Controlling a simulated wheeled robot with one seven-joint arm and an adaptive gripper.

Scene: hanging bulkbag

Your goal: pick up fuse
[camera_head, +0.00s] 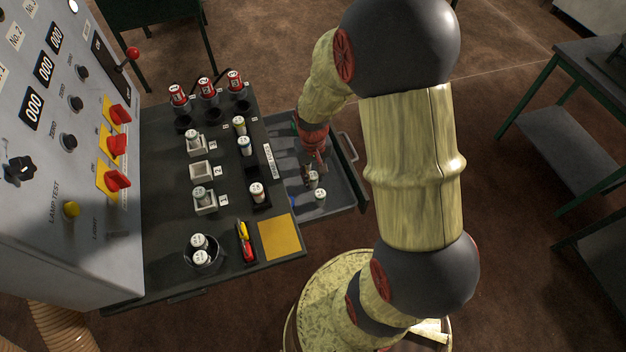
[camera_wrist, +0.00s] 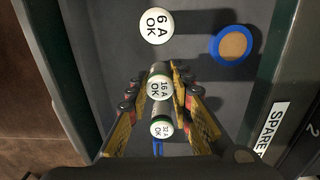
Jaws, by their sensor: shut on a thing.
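My gripper (camera_head: 312,168) is low over the grey spare drawer at the right side of the bench. In the wrist view my gripper (camera_wrist: 162,92) has its fingers closed on both sides of a white-topped fuse marked 16 A OK (camera_wrist: 160,87). Another fuse, marked 32 A OK (camera_wrist: 161,128), shows between the fingers lower in that picture. A fuse marked 6 A OK (camera_wrist: 156,24) stands apart beyond the fingertips. In the head view, one white-topped fuse (camera_head: 320,194) stands in the drawer near the gripper. The lower part of the gripped fuse is hidden.
The drawer (camera_head: 345,192) has raised walls. A blue-rimmed disc (camera_wrist: 235,44) lies in it. The dark bench (camera_head: 225,235) bears white fuse holders (camera_head: 200,171), red-topped fuses (camera_head: 207,88), a cup of fuses (camera_head: 202,255) and a yellow pad (camera_head: 279,237). A grey control panel (camera_head: 60,140) rises at left.

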